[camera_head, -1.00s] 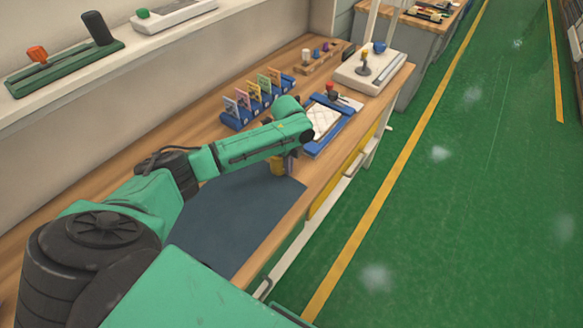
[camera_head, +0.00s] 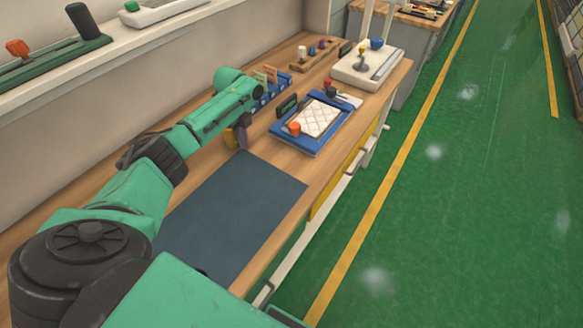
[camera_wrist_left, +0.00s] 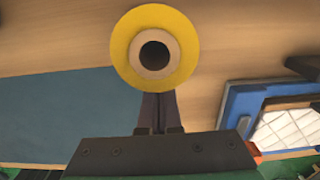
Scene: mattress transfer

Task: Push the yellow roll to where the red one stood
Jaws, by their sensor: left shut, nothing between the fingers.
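The yellow roll (camera_head: 230,138) stands on the wooden table, just beyond the far edge of the dark blue mat, partly hidden by my left gripper. The left wrist view shows it from above, a yellow ring (camera_wrist_left: 121,50) around a pale core with a dark hole. My left gripper (camera_head: 241,142) is shut and empty, right beside the roll. In the wrist view its fingers (camera_wrist_left: 158,100) point at the roll's near side; I cannot tell if they touch. A small orange-red piece (camera_head: 294,129) is at the blue tray; I cannot tell if it is the red roll. My right gripper is not in view.
The dark blue mat (camera_head: 235,210) is bare. The blue tray (camera_head: 310,151) with a white quilted pad (camera_head: 321,118) lies to the right. A blue card rack (camera_head: 272,88) stands behind, partly hidden by my arm. A white device (camera_head: 353,72) stands at the far end.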

